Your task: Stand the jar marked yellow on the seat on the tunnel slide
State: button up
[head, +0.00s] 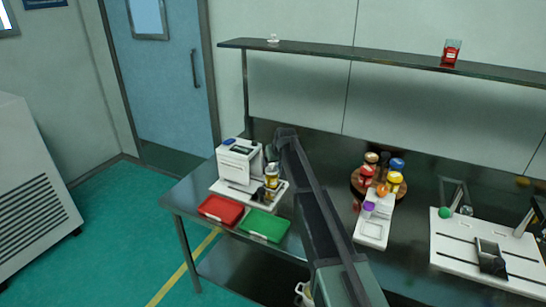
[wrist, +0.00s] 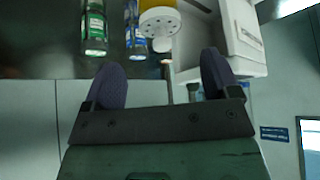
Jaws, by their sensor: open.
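A small jar or bottle with a yellow band (head: 271,171) stands on the white base (head: 232,187) of the white machine (head: 240,160) at the bench's left end. In the wrist view a white, dotted round part with yellow above it (wrist: 160,24) shows just beyond my fingertips, roughly centred between them. My gripper (wrist: 162,75) is open and empty. In the head view it is partly hidden beside the machine (head: 271,152). A yellow-capped jar (head: 394,179) stands on the round wooden stand (head: 357,184). I cannot tell a seat clearly.
A red tray (head: 220,209) and a green tray (head: 264,226) lie in front of the machine. Bottles with green (wrist: 95,28) and blue (wrist: 135,30) labels stand nearby. A white block (head: 372,232) and a white board (head: 470,250) lie to the right. A shelf (head: 350,55) runs above.

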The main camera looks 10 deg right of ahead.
jog(key=s+f+m+g+h, duration=0.1)
jog(key=s+g, duration=0.5)
jog(key=s, duration=4)
jog(key=shift+a+m+g, duration=0.3)
jog(key=shift+a+m, duration=0.1)
jog(key=shift+a, duration=0.05)
